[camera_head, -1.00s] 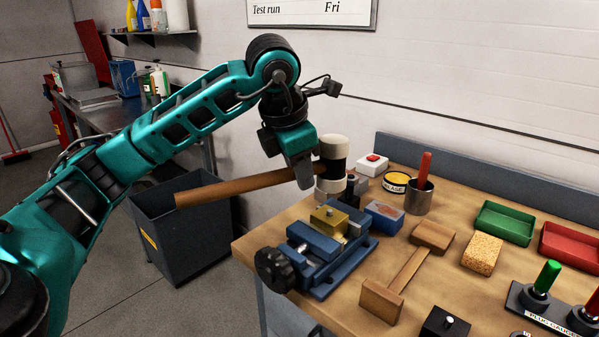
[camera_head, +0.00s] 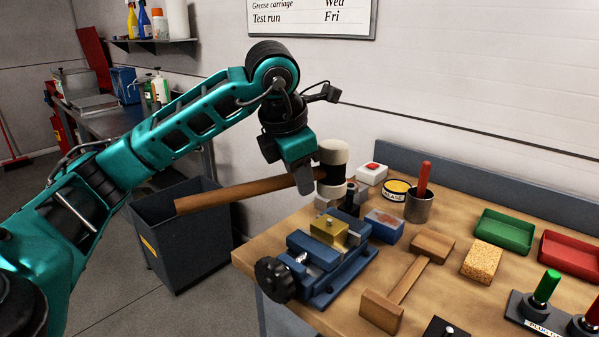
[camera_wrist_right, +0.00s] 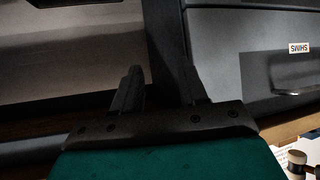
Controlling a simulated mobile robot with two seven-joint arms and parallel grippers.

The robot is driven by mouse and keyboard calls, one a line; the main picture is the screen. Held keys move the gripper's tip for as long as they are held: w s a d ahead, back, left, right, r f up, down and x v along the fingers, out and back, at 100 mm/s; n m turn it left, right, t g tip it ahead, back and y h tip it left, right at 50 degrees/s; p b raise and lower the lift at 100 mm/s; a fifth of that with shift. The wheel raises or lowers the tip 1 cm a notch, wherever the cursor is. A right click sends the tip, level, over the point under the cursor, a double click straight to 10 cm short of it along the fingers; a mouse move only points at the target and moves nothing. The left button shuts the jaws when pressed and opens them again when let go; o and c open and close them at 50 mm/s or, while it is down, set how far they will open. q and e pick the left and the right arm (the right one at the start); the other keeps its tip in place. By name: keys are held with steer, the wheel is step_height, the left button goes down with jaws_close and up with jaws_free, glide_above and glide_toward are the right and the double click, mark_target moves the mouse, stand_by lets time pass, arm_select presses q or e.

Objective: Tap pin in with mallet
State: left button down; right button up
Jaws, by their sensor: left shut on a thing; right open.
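My left gripper (camera_head: 305,180) is shut on the brown wooden handle of the mallet (camera_head: 245,194), close to its head. The mallet head (camera_head: 333,166) is black with cream faces. It hangs above and behind the blue vise (camera_head: 325,268), apart from the brass block (camera_head: 329,229) in the vise. A small pale pin-like tip (camera_head: 330,222) shows on top of the block; how deep it sits I cannot tell. My right gripper (camera_wrist_right: 160,90) shows only in the right wrist view, open with nothing between its fingers.
Green (camera_head: 503,232) and red (camera_head: 570,251) trays stand farther right. A dark bin (camera_head: 190,240) stands left of the bench. A grey drawer front (camera_wrist_right: 250,60) faces my right gripper.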

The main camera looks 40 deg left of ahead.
arm_select(q)
step_height(320, 180, down, 8)
steer(key=b, duration=0.5)
steer(key=shift+r, duration=0.15)
arm_select(e)
step_height(320, 180, down, 6)
arm_select(q)
steer(key=shift+s+r, duration=0.1)
steer(key=shift+r, duration=0.2)
steer(key=shift+r+p, duration=0.15)
steer(key=shift+p, duration=0.2)
step_height(320, 180, up, 8)
steer(key=p, duration=0.6)
steer(key=shift+r+p, duration=0.3)
steer(key=shift+p, duration=0.15)
steer(key=shift+f, duration=0.1)
arm_select(e)
step_height(320, 180, up, 8)
steer(key=shift+f, duration=0.2)
arm_select(q)
steer(key=shift+f, duration=0.1)
arm_select(e)
steer(key=shift+f, duration=0.15)
arm_select(q)
steer(key=shift+f, duration=0.15)
arm_select(e)
steer(key=shift+f, duration=0.1)
arm_select(q)
steer(key=shift+b, duration=0.3)
